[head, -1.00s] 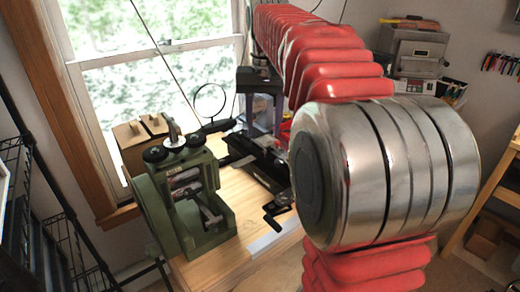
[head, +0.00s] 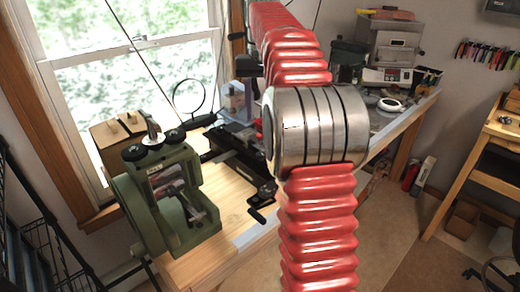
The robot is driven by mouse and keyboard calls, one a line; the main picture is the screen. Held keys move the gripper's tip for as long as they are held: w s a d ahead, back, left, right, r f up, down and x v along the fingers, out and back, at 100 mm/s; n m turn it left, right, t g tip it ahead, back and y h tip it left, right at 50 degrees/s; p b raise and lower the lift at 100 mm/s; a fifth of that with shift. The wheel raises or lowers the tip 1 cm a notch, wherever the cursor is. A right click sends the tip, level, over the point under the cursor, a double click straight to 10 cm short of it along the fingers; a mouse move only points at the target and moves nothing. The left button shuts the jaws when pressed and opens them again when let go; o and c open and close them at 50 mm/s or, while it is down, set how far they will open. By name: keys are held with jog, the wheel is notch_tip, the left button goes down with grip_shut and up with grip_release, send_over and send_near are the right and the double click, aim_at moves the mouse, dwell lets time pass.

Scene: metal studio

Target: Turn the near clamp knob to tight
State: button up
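The green rolling mill (head: 195,225) stands at the left end of the wooden bench, with two round black knobs on top, a left one (head: 133,152) and a right one (head: 174,136). A long black machine (head: 240,172) with a black crank handle (head: 262,205) lies right of it, partly behind my arm. I cannot tell which part is the near clamp knob or how tight it is. My red arm with its metal joint crosses the middle of the picture. Only dark parts at its far end show, beyond the machine; my gripper's fingers are not clear.
A round magnifier (head: 189,98) stands behind the mill, near the window. A grey machine (head: 394,48) and a white ring-shaped item (head: 390,104) are on the bench at the back right. Open floor (head: 375,240) lies right of the bench.

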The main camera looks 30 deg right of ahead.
aim_at(261, 154)
notch_tip(261, 154, down, 14)
jog(key=shift+r, duration=0.25)
dwell(0.4)
jog(key=c, duration=1)
jog(key=shift+a, duration=0.2)
jog(key=shift+c, duration=0.2)
jog(key=shift+d, duration=0.1)
